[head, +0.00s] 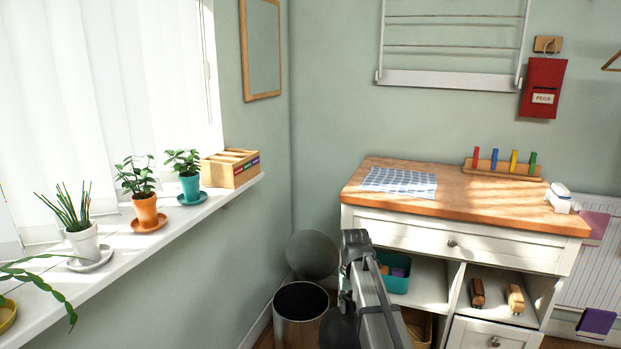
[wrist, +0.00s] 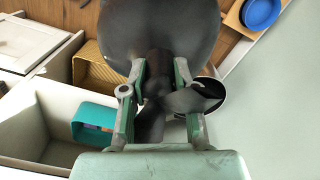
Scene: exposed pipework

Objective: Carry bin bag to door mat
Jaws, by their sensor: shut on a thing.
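The bin bag (wrist: 165,30) is a full, dark, glossy bag in the wrist view. Its gathered, twisted neck lies between the two green fingers of my gripper (wrist: 160,88), which is shut on it. In the head view a dark rounded part of the bag (head: 340,328) shows low, beside my arm, to the right of the metal bin. My arm hides the rest, and my gripper cannot be made out there. The door mat is not in view.
The round metal bin (head: 300,318) stands open in the corner, its lid (head: 312,254) raised. The white cabinet (head: 440,240) with a wooden top is close on the right. The windowsill (head: 130,245) with potted plants runs along the left. A teal box (wrist: 93,122) sits on a shelf.

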